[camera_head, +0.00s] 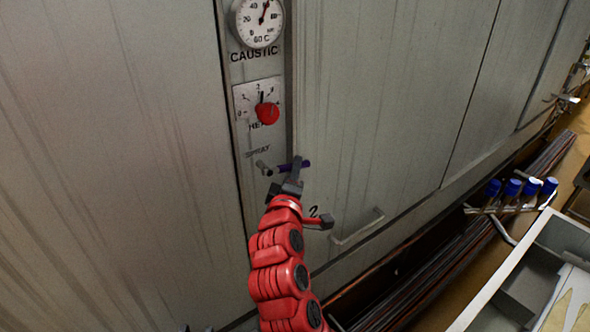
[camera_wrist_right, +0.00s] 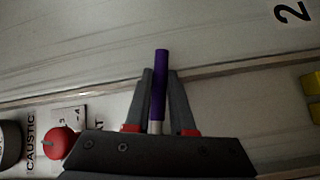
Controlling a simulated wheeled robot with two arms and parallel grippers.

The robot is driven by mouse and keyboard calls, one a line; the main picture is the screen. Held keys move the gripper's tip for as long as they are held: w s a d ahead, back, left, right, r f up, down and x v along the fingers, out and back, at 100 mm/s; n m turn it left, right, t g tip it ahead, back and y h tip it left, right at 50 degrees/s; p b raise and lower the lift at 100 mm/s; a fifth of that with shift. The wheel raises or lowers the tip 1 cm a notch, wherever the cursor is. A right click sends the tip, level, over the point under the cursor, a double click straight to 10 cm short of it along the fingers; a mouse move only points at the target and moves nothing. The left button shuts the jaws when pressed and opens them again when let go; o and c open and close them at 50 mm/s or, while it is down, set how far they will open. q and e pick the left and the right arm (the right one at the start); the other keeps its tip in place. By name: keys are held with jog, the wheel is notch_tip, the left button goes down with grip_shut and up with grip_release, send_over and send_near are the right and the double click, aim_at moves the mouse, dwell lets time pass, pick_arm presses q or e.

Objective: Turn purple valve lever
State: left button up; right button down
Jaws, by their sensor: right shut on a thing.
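The purple valve lever (camera_head: 306,163) sticks out of the narrow panel strip below the word SPRAY in the head view. In the right wrist view the purple lever (camera_wrist_right: 160,85) stands between the two fingers, with its silver shaft below the purple sleeve. My right gripper (camera_head: 296,168) is shut on the lever, and its fingers hide part of it in the head view. In the right wrist view the gripper (camera_wrist_right: 160,100) has a finger on each side of the lever. Small dark tips at the bottom edge may be my left gripper (camera_head: 197,329); their opening is unclear.
Above the lever are a red knob (camera_head: 267,113) on a dial plate and a round gauge (camera_head: 259,20) marked CAUSTIC. A grey handle (camera_head: 357,226) is to the right. Several blue-capped pieces (camera_head: 513,187) and a grey tray (camera_head: 497,285) are at the lower right.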

dwell(0.7)
jog(key=b, duration=0.1)
jog(key=f+m+g, duration=0.1)
jog(key=f+m+g+y+b, duration=0.1)
jog(key=shift+s+a+f+b, duration=0.1)
jog(key=shift+s+a+b, duration=0.15)
jog(key=shift+a+b, duration=0.1)
jog(key=c, duration=0.8)
grip_release()
jog(key=shift+o, duration=0.2)
jog(key=shift+s, duration=0.1)
